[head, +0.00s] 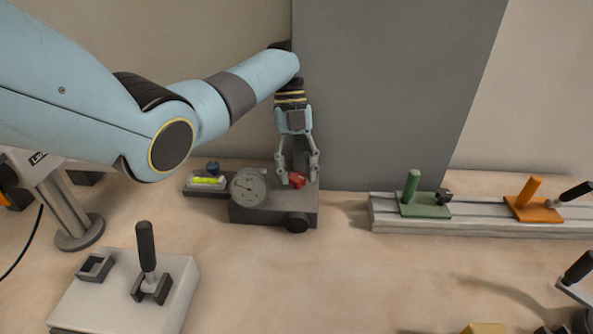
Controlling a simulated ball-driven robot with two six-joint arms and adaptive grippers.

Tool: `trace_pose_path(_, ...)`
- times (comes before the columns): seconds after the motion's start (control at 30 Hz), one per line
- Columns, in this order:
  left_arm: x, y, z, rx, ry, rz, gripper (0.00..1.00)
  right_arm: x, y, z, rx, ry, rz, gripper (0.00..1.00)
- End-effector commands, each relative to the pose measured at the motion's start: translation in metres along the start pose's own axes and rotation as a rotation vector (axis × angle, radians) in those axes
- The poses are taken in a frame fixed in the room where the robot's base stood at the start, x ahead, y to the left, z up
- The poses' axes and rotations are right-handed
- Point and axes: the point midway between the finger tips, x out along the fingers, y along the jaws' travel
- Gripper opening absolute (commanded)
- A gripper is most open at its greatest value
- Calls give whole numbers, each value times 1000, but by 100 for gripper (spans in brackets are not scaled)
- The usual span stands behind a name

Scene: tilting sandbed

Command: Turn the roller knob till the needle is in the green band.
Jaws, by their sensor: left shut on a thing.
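The roller knob (297,181) is a small red piece on top of a dark grey block (266,215). My left gripper (297,180) reaches down over the block from above and is shut on the red knob, which its fingers partly hide. A round grey dial (249,187) stands on the block's left side, facing me. Its needle is thin and dark, but the needle's exact place and any green band are too small to tell. My right gripper is not in view.
A bubble level (207,181) sits left of the dial. A pale base (170,290) with a black lever (146,246) stands at the front left. A rail (470,219) with a green slider (424,204) and an orange slider (533,208) lies right. Sand between them is clear.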

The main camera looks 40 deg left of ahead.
Motion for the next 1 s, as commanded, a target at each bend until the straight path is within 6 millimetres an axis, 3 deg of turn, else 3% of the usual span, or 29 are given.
trace_pose_path(0.4,1,0,0,6,-1,2,6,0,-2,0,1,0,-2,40)
trace_pose_path(0.43,1,0,0,6,-1,2,40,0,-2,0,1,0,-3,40)
trace_pose_path(0.6,0,0,0,5,0,2,61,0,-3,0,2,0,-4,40)
trace_pose_path(1.0,-1,2,0,-58,-1,-22,61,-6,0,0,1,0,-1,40)
